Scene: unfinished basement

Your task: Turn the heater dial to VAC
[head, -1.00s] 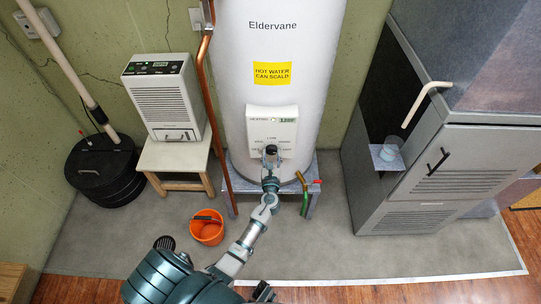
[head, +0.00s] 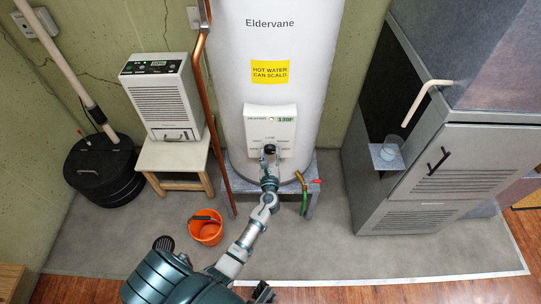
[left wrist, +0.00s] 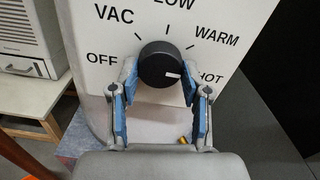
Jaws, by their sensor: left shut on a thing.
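The heater dial is a round black knob (left wrist: 158,66) on the white control panel (head: 286,116) of the water heater. It also shows in the head view (head: 270,149). Its white mark sits at the lower right, toward the HOT side. The labels OFF, VAC (left wrist: 114,15), LOW, WARM and HOT run around it; HOT is partly covered by a finger. My left gripper (left wrist: 160,88) has its blue-padded fingers on both sides of the knob and is shut on it; in the head view it (head: 268,160) reaches up from below. My right gripper is not in view.
The white tank (head: 284,40) stands on a low grey stand. A copper pipe (head: 198,100) runs down its left side. A dehumidifier on a stool (head: 175,156) and an orange bucket (head: 206,232) are at left. A grey furnace (head: 410,190) stands at right.

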